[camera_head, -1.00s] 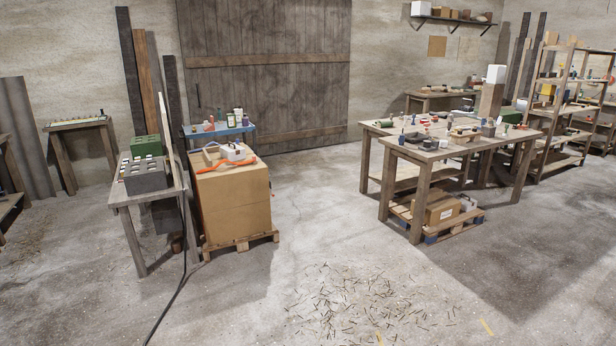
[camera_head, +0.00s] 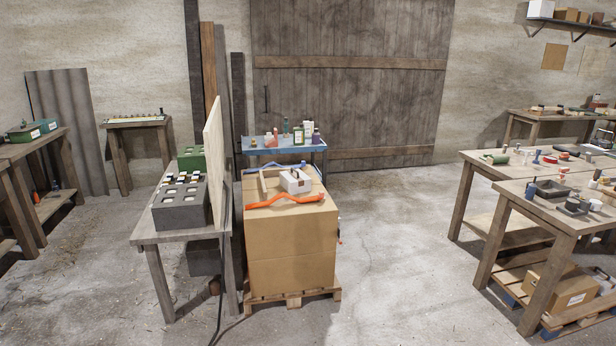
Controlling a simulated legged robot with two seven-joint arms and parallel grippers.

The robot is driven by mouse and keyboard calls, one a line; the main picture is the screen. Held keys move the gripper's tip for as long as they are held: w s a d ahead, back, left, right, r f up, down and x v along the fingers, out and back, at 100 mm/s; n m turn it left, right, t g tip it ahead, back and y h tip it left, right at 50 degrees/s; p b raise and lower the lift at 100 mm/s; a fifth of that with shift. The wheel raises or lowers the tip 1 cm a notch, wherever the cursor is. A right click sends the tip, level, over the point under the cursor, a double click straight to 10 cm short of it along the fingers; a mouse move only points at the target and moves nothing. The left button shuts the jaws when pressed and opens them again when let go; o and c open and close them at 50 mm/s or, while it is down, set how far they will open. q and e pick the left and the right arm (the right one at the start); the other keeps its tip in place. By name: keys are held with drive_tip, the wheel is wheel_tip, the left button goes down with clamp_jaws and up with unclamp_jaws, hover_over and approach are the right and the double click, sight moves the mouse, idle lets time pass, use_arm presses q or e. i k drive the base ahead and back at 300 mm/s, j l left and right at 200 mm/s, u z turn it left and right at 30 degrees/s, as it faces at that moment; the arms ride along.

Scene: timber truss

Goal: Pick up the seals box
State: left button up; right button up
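No box carries a label that I can read as seals, so I cannot tell which one is the seals box. Box-like things in view are a small white box with a dark handle (camera_head: 295,181) on the large cardboard carton (camera_head: 290,245), a green crate (camera_head: 193,159) and a grey block with square openings (camera_head: 181,207) on the narrow left table, and a green box with a white label (camera_head: 24,133) on the far left table. A brown labelled carton (camera_head: 562,287) sits low under the right table. Neither of my grippers is in view.
The narrow table (camera_head: 152,232) has an upright board (camera_head: 214,157) along its right side. The carton stands on a pallet (camera_head: 293,298), with a blue tray of bottles (camera_head: 285,147) behind it. Open floor (camera_head: 390,255) lies between the carton and the right workbench (camera_head: 530,193).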

sight(294, 181)
drive_tip(key=i+l+z, duration=0.35)
drive_tip(key=i, duration=0.6)
drive_tip(key=i+z, duration=0.35)
drive_tip(key=i, duration=0.6)
drive_tip(key=i+j+z, duration=0.15)
drive_tip(key=i+z, duration=0.2)
drive_tip(key=i, duration=0.65)
drive_tip(key=i+u, duration=0.2)
drive_tip(key=i, duration=0.25)
drive_tip(key=i+u, duration=0.15)
drive_tip(key=i, duration=0.35)
drive_tip(key=i+u, duration=0.2)
drive_tip(key=i, duration=0.25)
drive_tip(key=i+l+u, duration=0.15)
drive_tip(key=i, duration=0.3)
drive_tip(key=i+l+u, duration=0.2)
drive_tip(key=i, duration=0.25)
drive_tip(key=i+l+u, duration=0.2)
drive_tip(key=i+l, duration=0.15)
drive_tip(key=i, duration=0.05)
